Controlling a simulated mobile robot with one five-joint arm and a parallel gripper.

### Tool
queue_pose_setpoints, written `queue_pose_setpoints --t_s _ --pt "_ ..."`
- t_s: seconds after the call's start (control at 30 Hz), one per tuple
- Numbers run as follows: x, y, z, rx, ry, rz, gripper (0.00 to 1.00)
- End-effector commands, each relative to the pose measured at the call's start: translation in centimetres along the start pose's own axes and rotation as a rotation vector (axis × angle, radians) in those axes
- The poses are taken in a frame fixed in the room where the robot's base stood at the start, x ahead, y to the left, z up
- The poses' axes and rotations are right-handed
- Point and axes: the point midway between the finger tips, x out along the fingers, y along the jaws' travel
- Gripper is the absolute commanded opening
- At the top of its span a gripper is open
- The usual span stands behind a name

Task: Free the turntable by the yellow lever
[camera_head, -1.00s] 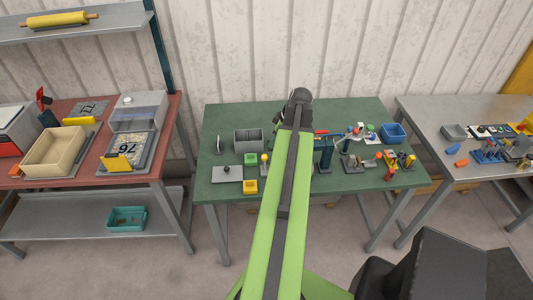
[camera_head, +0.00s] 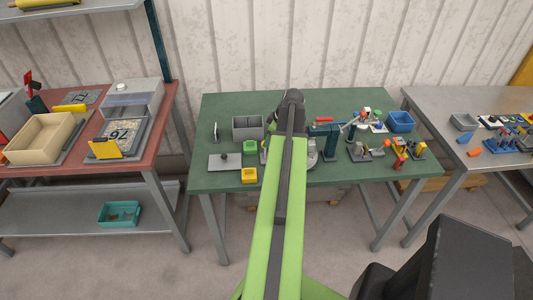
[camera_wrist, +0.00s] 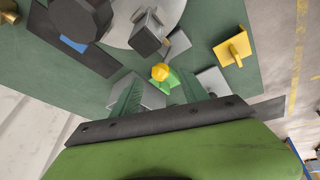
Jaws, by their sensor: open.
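The yellow lever knob (camera_wrist: 161,72) shows as a round ball in the wrist view, in front of a small green box (camera_wrist: 172,84). In the head view the lever (camera_head: 263,146) is mostly hidden behind my arm. The turntable looks to be the pale grey disc (camera_wrist: 118,32), with a dark-topped grey block (camera_wrist: 148,32) on it, just beyond the knob. My gripper (camera_wrist: 159,84) is open, its green fingers on either side of the knob in the picture. I cannot tell whether they touch it. The head view hides the fingers behind my arm.
A blue bin (camera_head: 400,121) is farther right.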

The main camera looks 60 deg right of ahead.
Motion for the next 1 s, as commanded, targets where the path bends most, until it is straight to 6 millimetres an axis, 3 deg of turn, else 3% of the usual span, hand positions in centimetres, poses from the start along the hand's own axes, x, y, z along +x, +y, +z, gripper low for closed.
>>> queue_pose_setpoints --t_s 0.03,0.2,0.5,0.9,1.0 --pt "2.2 -0.1 0.4 -0.001 0.0 0.0 0.52" --pt "4.5 0.0 0.2 0.0 0.0 0.001 0.52" --pt "4.5 0.0 0.0 0.001 0.0 0.001 0.52" --pt "4.5 0.0 0.0 0.002 0.0 0.001 0.01" --pt "4.5 0.0 0.1 0.002 0.0 0.0 0.0"
